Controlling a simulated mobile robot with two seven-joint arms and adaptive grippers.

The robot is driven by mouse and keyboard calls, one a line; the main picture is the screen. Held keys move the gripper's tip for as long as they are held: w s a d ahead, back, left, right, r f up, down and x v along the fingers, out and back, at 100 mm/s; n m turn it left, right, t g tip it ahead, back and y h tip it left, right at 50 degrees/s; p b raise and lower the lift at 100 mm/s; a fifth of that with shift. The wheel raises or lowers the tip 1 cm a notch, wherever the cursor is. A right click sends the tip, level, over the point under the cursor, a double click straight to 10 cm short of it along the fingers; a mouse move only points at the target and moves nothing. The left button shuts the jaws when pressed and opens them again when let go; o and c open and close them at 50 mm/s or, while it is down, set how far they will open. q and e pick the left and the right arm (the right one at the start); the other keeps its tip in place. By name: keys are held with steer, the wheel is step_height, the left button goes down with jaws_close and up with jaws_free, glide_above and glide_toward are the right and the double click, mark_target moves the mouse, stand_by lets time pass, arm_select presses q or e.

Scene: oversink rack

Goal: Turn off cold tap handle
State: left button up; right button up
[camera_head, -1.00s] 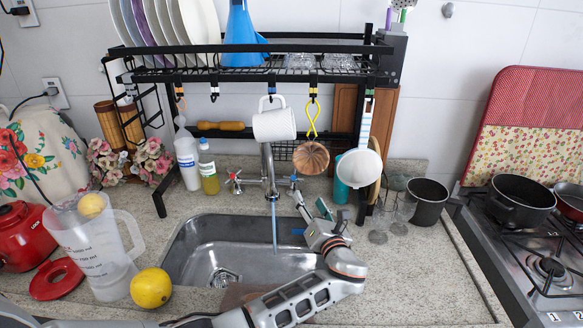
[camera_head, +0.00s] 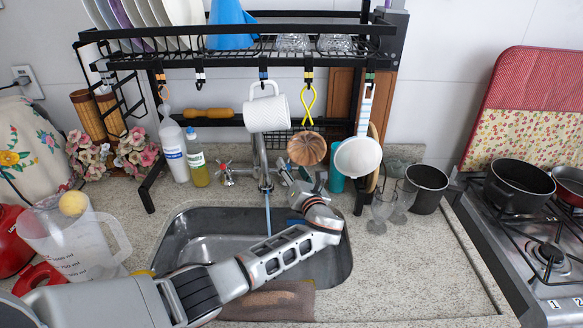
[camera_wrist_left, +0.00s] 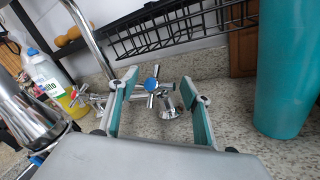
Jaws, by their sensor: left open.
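The cold tap handle (camera_wrist_left: 152,84) is a metal cross with a blue cap. In the left wrist view it stands between the two spread fingers of my left gripper (camera_wrist_left: 159,78), which is open. I cannot tell if a finger touches it. In the head view my left gripper (camera_head: 303,181) is just right of the faucet (camera_head: 262,162) and covers most of the cold handle. A thin water stream (camera_head: 267,214) falls from the spout into the sink. The other tap handle (camera_head: 226,176) is on the left of the faucet. My right gripper is not in view.
The black rack (camera_head: 230,57) spans above the sink (camera_head: 195,240), with a white mug (camera_head: 267,113) and utensils hanging from it. A teal cup (camera_head: 337,180) stands right of the gripper.

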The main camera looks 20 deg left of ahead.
arm_select(q)
steer(key=shift+w+a, duration=0.3)
steer(key=shift+w, duration=0.1)
steer(key=shift+c, duration=0.4)
steer(key=c, duration=1)
steer(key=shift+s+a+f+m+t+h, duration=0.1)
steer(key=shift+m+t+h, duration=0.35)
steer(key=shift+m, duration=0.25)
steer(key=shift+s+m+t+h, duration=0.1)
steer(key=shift+m+t+h, duration=0.25)
steer(key=shift+m+h, duration=0.6)
steer(key=shift+m, duration=0.35)
steer(key=o, duration=1.1)
steer(key=shift+w+n, duration=0.1)
steer(key=shift+n, duration=0.2)
